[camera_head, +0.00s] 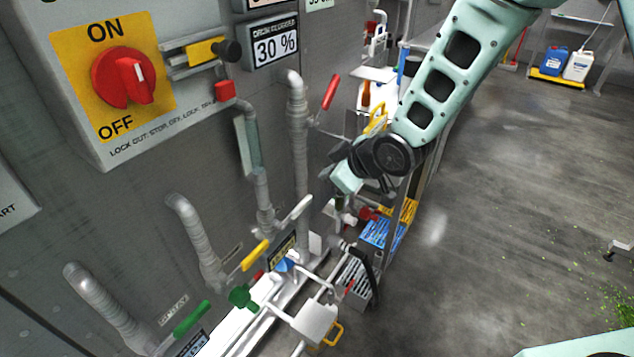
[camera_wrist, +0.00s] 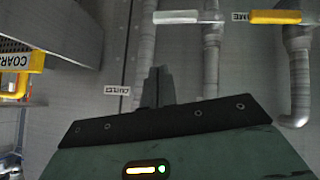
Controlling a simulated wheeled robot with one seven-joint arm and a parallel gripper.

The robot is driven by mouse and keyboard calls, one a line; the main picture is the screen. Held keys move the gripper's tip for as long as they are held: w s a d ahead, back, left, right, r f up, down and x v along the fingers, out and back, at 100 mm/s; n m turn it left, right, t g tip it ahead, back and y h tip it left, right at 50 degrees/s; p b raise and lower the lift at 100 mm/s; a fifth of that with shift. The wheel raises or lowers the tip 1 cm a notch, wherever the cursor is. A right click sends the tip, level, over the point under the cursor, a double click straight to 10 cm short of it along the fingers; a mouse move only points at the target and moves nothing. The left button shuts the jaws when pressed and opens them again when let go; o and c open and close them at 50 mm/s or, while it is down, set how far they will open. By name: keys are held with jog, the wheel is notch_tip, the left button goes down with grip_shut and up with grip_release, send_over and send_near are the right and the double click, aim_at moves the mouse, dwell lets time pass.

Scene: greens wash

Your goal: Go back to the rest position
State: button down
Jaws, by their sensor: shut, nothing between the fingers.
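My gripper shows in the wrist view (camera_wrist: 158,82), its dark fingers together with nothing between them. They point toward the grey panel wall with its pipes. In the head view my arm reaches down from the top right, and its hand is in front of the pipework, left of the dark wrist joint. The fingertips are hard to make out there. A pipe with a white lever (camera_wrist: 176,17) and one with a yellow lever (camera_wrist: 274,17) stand beyond the fingers in the wrist view, apart from them.
Red (camera_head: 331,92), yellow (camera_head: 254,255) and green (camera_head: 192,318) levers stick out near pipes. Open floor (camera_head: 490,200) lies right; blue (camera_head: 552,60) and white (camera_head: 579,65) jugs stand behind.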

jog(key=s+d+r+m+g+h, duration=0.1)
jog(key=s+d+r+g, duration=0.1)
jog(key=s, duration=0.8)
jog(key=s+d+r+m+g+h, duration=0.1)
jog(key=s+d+r+g+h, duration=0.1)
jog(key=s, duration=0.8)
jog(key=s+d+r+m+g+h, duration=0.2)
jog(key=s+d+r+g, duration=0.1)
jog(key=s, duration=0.7)
jog(key=shift+r, duration=0.9)
